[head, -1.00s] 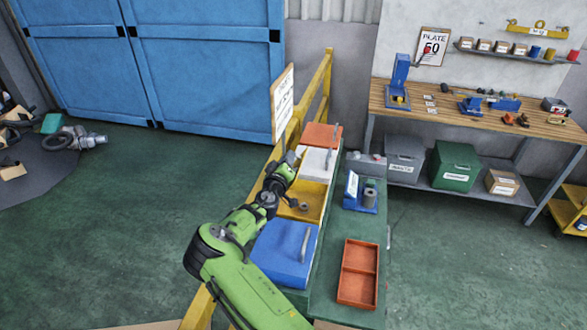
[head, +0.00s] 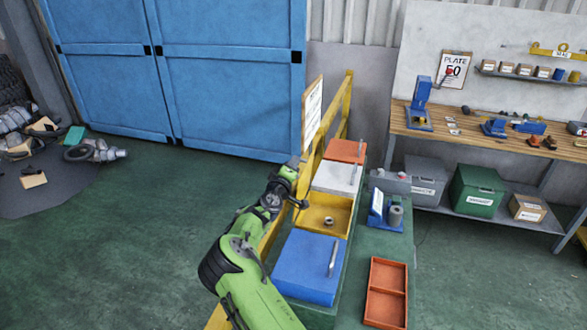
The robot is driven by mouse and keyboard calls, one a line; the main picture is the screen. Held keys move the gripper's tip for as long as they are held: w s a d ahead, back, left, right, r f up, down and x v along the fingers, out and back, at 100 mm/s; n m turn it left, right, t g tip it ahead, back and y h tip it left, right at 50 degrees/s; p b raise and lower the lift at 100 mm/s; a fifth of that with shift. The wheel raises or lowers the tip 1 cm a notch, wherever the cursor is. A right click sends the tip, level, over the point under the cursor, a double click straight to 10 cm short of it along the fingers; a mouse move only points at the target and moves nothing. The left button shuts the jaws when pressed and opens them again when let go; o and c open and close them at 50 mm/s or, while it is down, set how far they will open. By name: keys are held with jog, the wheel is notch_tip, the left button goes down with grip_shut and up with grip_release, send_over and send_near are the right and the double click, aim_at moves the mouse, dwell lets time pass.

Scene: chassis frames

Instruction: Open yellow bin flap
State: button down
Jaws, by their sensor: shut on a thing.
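The yellow bin (head: 341,229) stands in the row of bins between the white and the blue lids. Its top is uncovered, and a small grey ring-shaped part (head: 328,221) lies inside. My gripper (head: 290,172) is above the left side of this bin, at the end of my green arm. It is shut on what appears to be the yellow bin's flap, swung up to the left. The flap and the fingertips are mostly hidden by the arm and too small to make out clearly.
The blue lid (head: 305,268) with its grey bar handle is in front; the white lid (head: 337,178) and orange lid (head: 346,151) are behind. A yellow rail (head: 340,110) with a sign runs left of the bins. An orange tray (head: 386,291) lies to the right.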

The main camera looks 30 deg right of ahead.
jog(key=shift+f, duration=0.55)
jog(key=c, duration=1.1)
grip_release()
jog(key=shift+c, duration=0.2)
jog(key=shift+r, duration=0.15)
jog(key=shift+r, duration=0.15)
jog(key=b+v, duration=0.3)
jog(key=v, duration=1.3)
jog(key=shift+r, duration=0.15)
jog(key=shift+w, duration=0.1)
